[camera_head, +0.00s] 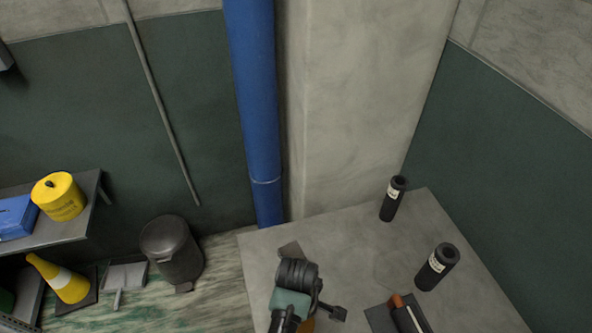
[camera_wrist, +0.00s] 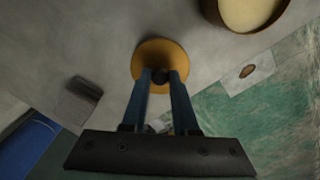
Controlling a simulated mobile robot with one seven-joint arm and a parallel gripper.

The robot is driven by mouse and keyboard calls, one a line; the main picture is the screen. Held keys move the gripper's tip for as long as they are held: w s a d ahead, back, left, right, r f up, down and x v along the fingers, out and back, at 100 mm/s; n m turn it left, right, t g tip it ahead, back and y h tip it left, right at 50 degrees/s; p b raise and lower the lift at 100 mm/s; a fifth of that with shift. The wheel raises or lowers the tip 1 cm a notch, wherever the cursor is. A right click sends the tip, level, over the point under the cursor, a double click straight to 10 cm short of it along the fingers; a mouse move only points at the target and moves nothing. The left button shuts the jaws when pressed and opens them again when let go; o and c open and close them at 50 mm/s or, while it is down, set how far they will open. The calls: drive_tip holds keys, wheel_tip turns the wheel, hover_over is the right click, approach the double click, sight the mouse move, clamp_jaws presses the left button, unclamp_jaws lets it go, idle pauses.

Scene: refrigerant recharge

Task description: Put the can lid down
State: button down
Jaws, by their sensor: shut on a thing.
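The can lid is a yellow-orange disc (camera_wrist: 148,56) with a dark knob, in the wrist view. My gripper (camera_wrist: 161,76) is shut on the knob, its two blue fingers on either side. The lid is over the grey tabletop (camera_wrist: 65,40); I cannot tell whether it touches the top. A round brown-rimmed container with a pale yellow inside (camera_wrist: 248,10) is cut off at the upper right of the wrist view, apart from the lid. In the head view my arm hides most of this area; a sliver of orange shows beside it at the bottom.
Two black cylinders (camera_head: 393,199) (camera_head: 437,267) stand on the table's right side. A dark tray with an orange-tipped item (camera_head: 399,314) lies near the front. A small grey block (camera_wrist: 85,88) lies beside the lid. A yellow container (camera_head: 60,197) stands on the left shelf.

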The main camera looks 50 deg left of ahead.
drive_tip(key=shift+f, duration=1.85)
drive_tip(key=shift+f, duration=0.15)
drive_tip(key=c, duration=0.7)
unclamp_jaws()
wheel_tip(320, 180, up, 12)
drive_tip(key=shift+r, duration=0.2)
